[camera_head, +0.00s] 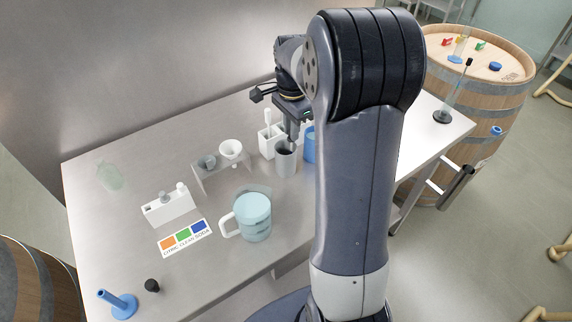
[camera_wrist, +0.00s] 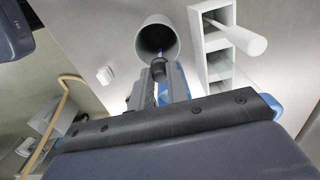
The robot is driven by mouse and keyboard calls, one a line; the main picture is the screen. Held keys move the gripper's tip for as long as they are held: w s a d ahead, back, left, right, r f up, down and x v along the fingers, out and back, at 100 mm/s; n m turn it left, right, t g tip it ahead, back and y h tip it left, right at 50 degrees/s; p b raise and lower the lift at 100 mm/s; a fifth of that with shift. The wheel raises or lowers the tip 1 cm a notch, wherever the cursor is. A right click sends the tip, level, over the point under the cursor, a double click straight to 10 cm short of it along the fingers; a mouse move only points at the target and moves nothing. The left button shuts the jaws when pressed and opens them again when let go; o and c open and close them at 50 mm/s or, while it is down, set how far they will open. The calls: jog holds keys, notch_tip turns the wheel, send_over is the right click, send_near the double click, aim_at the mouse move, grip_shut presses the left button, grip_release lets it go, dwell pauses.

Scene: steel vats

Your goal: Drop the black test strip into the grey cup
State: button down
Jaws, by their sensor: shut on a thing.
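The grey cup (camera_head: 286,162) stands upright on the steel table, in front of a white rack. My gripper (camera_head: 291,138) is just above its mouth, pointing down. In the wrist view the cup (camera_wrist: 149,22) shows its dark inside just beyond my fingertips (camera_wrist: 158,76). My gripper is shut on a small dark piece, the black test strip (camera_wrist: 158,66); a thin bluish bit shows beyond it at the cup's mouth. I cannot tell how far it reaches into the cup. In the head view the strip cannot be made out.
A blue cup (camera_head: 309,145) stands close at the right of the grey cup, and the white rack (camera_head: 266,146) close behind. A clear stand with a white funnel (camera_head: 231,149) is at the left. A jug (camera_head: 252,216) of pale blue liquid stands in front.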

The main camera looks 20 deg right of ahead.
notch_tip(320, 180, down, 2)
jog(key=shift+b, duration=0.45)
jog(key=c, duration=1.3)
grip_release()
jog(key=shift+r, duration=0.1)
notch_tip(320, 180, up, 11)
jog(key=shift+f, duration=0.2)
